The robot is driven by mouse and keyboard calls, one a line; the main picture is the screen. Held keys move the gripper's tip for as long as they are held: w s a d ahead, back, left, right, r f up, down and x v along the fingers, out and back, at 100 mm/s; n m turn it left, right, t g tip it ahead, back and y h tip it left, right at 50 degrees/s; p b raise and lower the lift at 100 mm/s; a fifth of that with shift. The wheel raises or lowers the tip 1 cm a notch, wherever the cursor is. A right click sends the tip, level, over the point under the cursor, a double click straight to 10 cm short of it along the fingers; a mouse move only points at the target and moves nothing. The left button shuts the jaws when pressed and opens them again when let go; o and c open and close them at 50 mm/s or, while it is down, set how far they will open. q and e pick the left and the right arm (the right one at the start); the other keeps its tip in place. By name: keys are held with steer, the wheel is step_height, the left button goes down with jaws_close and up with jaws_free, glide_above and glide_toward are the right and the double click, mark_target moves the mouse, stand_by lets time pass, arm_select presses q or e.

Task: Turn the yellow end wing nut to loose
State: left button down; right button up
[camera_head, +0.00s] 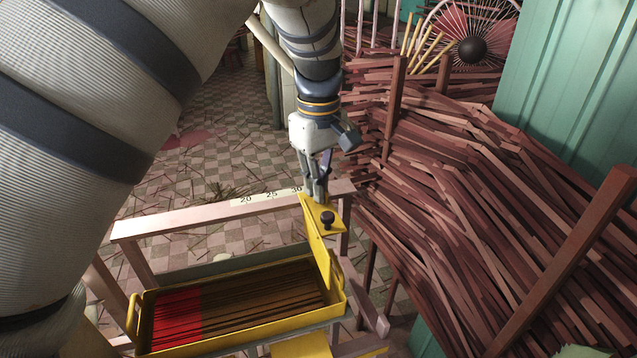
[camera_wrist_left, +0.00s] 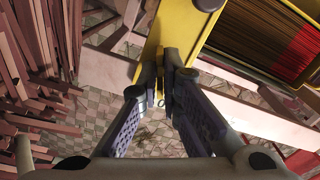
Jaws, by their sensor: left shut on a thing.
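The yellow end piece (camera_head: 317,240) is a bent plate with a round black knob (camera_head: 327,218) on top. It stands at the right end of the tray, by the 30 mark of the ruled rail (camera_head: 215,212). My left gripper (camera_head: 316,194) points down at the plate's far edge. My right gripper is not in view.
A yellow tray (camera_head: 240,333) holds dark and red incense sticks on the wooden frame. A large heap of reddish-brown sticks (camera_head: 450,200) fills the right side, with wooden posts (camera_head: 394,105) among it. Checkered floor (camera_head: 205,165) shows behind the rail.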

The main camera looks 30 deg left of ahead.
arm_select(q)
steer(key=n, duration=0.3)
steer(key=shift+n, duration=2.1)
steer(key=c, duration=1.8)
jaws_free()
steer(key=shift+r, duration=0.1)
step_height(320, 180, up, 12)
steer(key=shift+f, duration=0.1)
